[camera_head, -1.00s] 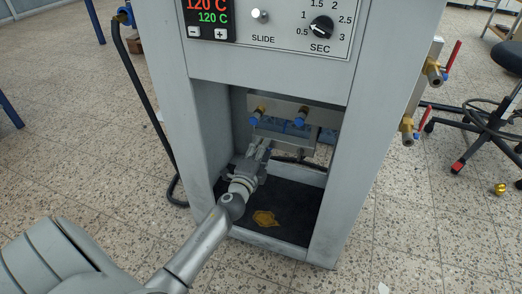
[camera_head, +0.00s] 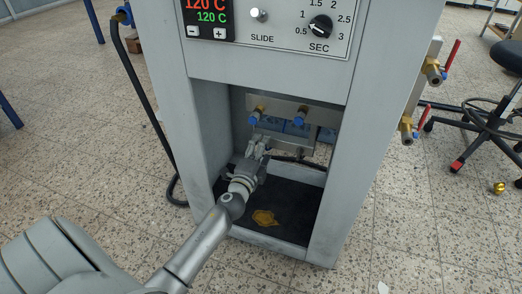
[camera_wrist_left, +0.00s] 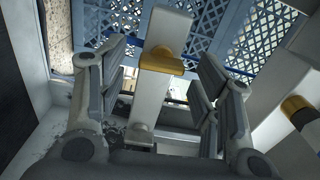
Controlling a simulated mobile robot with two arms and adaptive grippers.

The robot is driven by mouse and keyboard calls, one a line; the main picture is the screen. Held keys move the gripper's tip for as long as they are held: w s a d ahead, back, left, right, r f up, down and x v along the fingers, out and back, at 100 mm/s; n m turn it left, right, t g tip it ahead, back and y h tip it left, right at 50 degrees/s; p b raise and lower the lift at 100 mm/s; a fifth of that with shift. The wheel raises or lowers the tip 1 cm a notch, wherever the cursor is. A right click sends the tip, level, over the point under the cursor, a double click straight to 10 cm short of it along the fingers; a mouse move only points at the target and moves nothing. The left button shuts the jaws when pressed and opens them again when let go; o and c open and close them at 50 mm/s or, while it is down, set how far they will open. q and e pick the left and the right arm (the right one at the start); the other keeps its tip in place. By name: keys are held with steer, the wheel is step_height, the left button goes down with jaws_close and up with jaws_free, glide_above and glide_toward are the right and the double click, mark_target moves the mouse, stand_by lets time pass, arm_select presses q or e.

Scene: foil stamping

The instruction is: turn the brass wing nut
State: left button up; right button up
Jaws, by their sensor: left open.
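A brass piece (camera_wrist_left: 166,60) that looks like the wing nut sits on a pale grey post (camera_wrist_left: 150,100) in the left wrist view. My left gripper (camera_head: 259,141) reaches into the machine's open bay, just below the two blue-and-brass fittings. In the left wrist view the left gripper (camera_wrist_left: 163,62) is open, with one finger on each side of the post and the brass piece. I see a gap on both sides, so the fingers look apart from it. In the head view I cannot make out the wing nut behind the gripper. My right gripper is not in view.
The grey machine cabinet (camera_head: 340,180) has walls close on both sides of the bay. Two blue-and-brass fittings (camera_head: 300,118) hang from a bar above. A yellow-brown patch (camera_head: 264,218) lies on the dark bay floor. Brass valves (camera_head: 407,128) stick out at the right side.

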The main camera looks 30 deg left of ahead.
arm_select(q)
steer(key=shift+s, duration=0.15)
steer(key=v, duration=1.1)
steer(key=shift+s+d, duration=0.2)
steer(key=shift+s, duration=0.15)
